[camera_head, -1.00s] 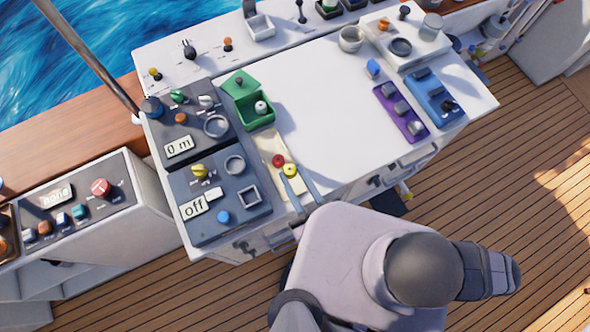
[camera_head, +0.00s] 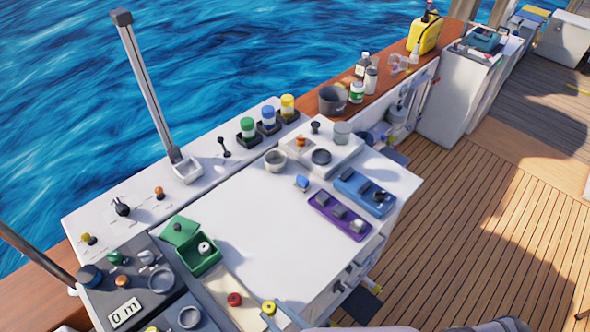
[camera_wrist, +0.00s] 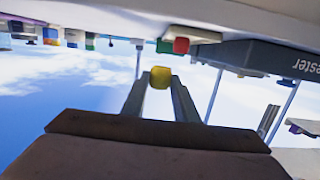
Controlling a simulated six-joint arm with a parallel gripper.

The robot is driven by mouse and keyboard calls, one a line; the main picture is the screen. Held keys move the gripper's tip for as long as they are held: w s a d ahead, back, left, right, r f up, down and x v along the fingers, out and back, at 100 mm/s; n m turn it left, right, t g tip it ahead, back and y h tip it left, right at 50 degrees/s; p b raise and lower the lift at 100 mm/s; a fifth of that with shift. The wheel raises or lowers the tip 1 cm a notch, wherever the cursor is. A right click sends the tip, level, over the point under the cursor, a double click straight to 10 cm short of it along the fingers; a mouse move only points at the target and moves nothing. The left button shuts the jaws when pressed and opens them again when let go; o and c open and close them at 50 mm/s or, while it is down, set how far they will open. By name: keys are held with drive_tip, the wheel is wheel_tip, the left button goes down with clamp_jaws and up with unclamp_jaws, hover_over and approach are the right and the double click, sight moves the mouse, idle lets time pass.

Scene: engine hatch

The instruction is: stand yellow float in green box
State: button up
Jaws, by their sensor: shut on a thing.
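The yellow float (camera_head: 268,308) is between the fingertips of my gripper (camera_head: 272,313), at the lower edge of the head view. In the wrist view the float (camera_wrist: 160,77) sits between both fingers, with sky behind it. My gripper is shut on it; its height above the table is hard to judge. The green box (camera_head: 206,266) stands up and left of my gripper, with its green lid (camera_head: 180,230) open at its far left. A white float-like piece with a dark centre (camera_head: 204,248) is in the box. A red float (camera_head: 234,299) is on the cream board (camera_head: 218,287).
Dark control panels (camera_head: 125,284) with knobs and rings lie left of the box. The white tabletop (camera_head: 255,220) right of the box is largely clear. A purple switch block (camera_head: 339,215), blue switch block (camera_head: 364,192) and grey cup (camera_head: 275,161) stand farther right.

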drive_tip(key=shift+d+f, duration=0.2)
drive_tip(key=shift+d, duration=0.1)
drive_tip(key=shift+w+d+f, duration=0.1)
drive_tip(key=shift+d+f, duration=0.15)
drive_tip(key=shift+d, duration=0.15)
drive_tip(key=shift+d, duration=0.1)
drive_tip(key=shift+w+d+f, duration=0.3)
drive_tip(key=shift+d, duration=0.05)
drive_tip(key=shift+w+d+f, duration=0.25)
drive_tip(key=shift+w+d, duration=0.1)
drive_tip(key=shift+d, duration=0.15)
drive_tip(key=w+d+r+m+t+h+b, duration=0.3)
drive_tip(key=w+d+b, duration=0.3)
drive_tip(key=w+d, duration=1)
drive_tip(key=shift+w+r+h, duration=0.4)
drive_tip(key=shift+w+r, duration=0.2)
